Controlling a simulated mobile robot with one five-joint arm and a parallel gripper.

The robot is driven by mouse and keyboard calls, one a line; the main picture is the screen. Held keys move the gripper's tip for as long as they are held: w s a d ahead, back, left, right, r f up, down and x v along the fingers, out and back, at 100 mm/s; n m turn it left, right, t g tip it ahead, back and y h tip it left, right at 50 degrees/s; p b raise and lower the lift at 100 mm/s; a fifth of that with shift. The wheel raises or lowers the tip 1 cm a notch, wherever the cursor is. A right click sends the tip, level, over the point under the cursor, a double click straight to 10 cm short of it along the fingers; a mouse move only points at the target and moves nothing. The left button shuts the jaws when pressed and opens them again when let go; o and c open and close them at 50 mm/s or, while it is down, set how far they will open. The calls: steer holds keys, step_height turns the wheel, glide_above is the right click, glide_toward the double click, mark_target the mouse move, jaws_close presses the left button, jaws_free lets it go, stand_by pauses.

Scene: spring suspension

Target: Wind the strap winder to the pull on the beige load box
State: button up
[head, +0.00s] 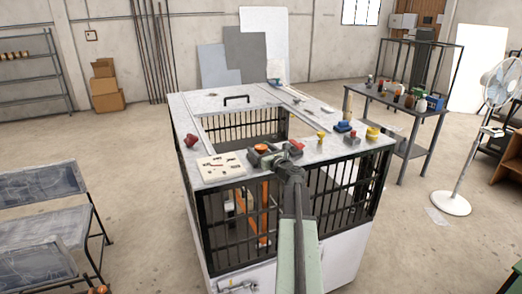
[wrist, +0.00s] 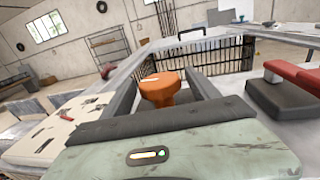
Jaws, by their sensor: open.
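An orange round knob (wrist: 163,88), which seems to be the strap winder, stands between the two fingers of my gripper (wrist: 166,87) in the wrist view. The fingers are spread on either side of it; I cannot tell whether they touch it. In the head view the knob (head: 261,148) is small on the near edge of the caged bench, and my gripper (head: 263,154) is around it, partly hiding it. I cannot clearly pick out the beige load box; the bars and my arm hide much of the cage inside, where orange uprights (head: 264,210) show.
A pale board with dark shapes (head: 222,166) lies left of the knob. A red-topped block on a dark base (wrist: 280,105) is close on the right. A dark red knob (head: 191,140) and a yellow round piece (head: 373,133) are also on the bench top (head: 330,150).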

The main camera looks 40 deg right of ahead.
steer(key=c, duration=1.4)
steer(key=shift+a+h, duration=0.1)
steer(key=shift+h, duration=0.2)
steer(key=m+g+h, duration=0.1)
steer(key=m+h, duration=0.2)
steer(key=shift+a+g+h, duration=0.1)
steer(key=shift+g+h, duration=0.3)
steer(key=m+g+h, duration=0.3)
steer(key=h, duration=0.1)
steer(key=shift+m+g+h, duration=0.3)
steer(key=shift+m+g, duration=0.1)
steer(key=shift+m+g+h, duration=0.8)
steer(key=shift+m+g, duration=0.1)
steer(key=shift+g, duration=0.2)
steer(key=shift+d+g, duration=0.2)
steer(key=shift+g, duration=0.1)
steer(key=o, duration=1.4)
steer(key=shift+s+a, duration=0.1)
